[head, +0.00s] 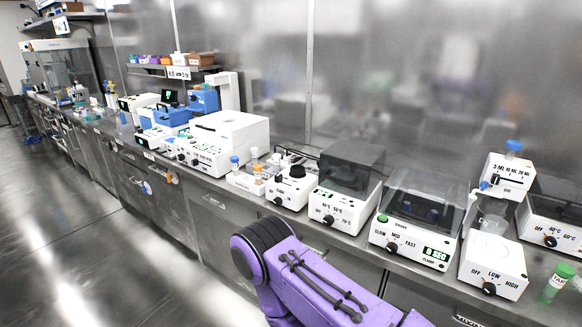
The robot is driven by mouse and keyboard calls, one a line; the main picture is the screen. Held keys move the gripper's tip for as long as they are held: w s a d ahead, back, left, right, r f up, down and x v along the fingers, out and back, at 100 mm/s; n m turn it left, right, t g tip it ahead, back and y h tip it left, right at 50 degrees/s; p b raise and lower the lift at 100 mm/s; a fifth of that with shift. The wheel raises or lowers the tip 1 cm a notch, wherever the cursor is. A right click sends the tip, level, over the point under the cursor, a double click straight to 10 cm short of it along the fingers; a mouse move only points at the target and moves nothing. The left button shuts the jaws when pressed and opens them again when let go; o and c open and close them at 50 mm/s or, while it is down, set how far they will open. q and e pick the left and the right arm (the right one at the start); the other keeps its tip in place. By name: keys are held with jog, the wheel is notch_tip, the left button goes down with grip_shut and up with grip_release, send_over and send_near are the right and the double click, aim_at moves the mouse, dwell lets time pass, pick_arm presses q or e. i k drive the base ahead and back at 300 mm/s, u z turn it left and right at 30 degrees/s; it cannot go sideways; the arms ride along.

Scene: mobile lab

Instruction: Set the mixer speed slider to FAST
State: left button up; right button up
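A white bench machine (375,236) with a smoky clear lid (428,197) stands on the right half of the bench. Its front is marked SLOW, MID and FAST, with a black control (392,247) just below these words. Which mark the control points to is too small to tell. The front also has a green button (382,218) and a lit display (436,253) that appears to read 0 SEC. Neither of my grippers is in view. A purple link of my arm shows at the bottom centre, in front of the bench and apart from the machine.
A LOW/HIGH device (493,262) stands close on the right. A dark-lidded box (347,190) and a small black-topped device (291,187) stand to the left. A green-capped tube (557,283) is at the right front edge. The floor at left is clear.

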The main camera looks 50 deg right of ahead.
aim_at(278, 177)
jog(key=z, duration=0.55)
jog(key=i, duration=0.8)
jog(key=z, duration=0.85)
